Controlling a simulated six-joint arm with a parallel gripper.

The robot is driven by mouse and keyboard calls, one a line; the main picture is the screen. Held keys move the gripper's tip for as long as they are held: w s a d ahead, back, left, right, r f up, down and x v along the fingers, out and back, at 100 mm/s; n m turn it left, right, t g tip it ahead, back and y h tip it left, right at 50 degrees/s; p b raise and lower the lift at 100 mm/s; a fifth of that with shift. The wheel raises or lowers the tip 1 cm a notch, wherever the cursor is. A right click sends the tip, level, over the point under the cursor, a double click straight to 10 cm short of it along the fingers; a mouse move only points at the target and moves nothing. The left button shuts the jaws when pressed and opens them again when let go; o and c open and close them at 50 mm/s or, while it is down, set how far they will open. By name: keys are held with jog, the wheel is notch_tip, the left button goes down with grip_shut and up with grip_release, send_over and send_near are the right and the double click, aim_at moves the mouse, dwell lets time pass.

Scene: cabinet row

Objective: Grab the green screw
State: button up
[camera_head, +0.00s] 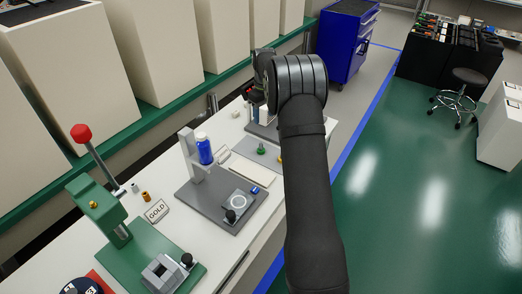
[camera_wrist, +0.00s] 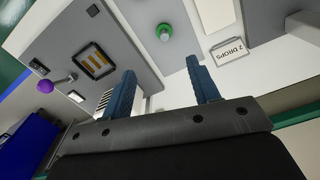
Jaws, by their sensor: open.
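The green screw (camera_head: 262,149) stands on a small grey plate (camera_head: 246,147) on the white bench, left of my arm in the head view. It also shows near the top middle of the wrist view (camera_wrist: 164,32), with a pale round tip facing the camera. My gripper (camera_wrist: 161,66) is open, with its two blue fingers apart and nothing between them. The screw lies beyond the fingertips, roughly in line with the gap, and is not touched. In the head view my arm hides most of the gripper.
A grey device with a purple knob (camera_wrist: 44,86) is at the left.

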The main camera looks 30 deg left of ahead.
send_near(261, 144)
jog(key=f, duration=0.5)
jog(key=shift+w+d+f, duration=0.1)
jog(key=shift+w+d, duration=0.15)
jog(key=shift+d, duration=0.15)
jog(key=shift+s+a+f, duration=0.1)
jog(key=shift+a+f, duration=0.05)
jog(key=shift+f, duration=0.75)
jog(key=shift+s+a+f, duration=0.1)
jog(key=shift+a+f, duration=0.05)
jog(key=shift+f, duration=0.75)
jog(key=shift+a+f, duration=0.15)
jog(key=shift+f, duration=0.75)
jog(key=c, duration=1)
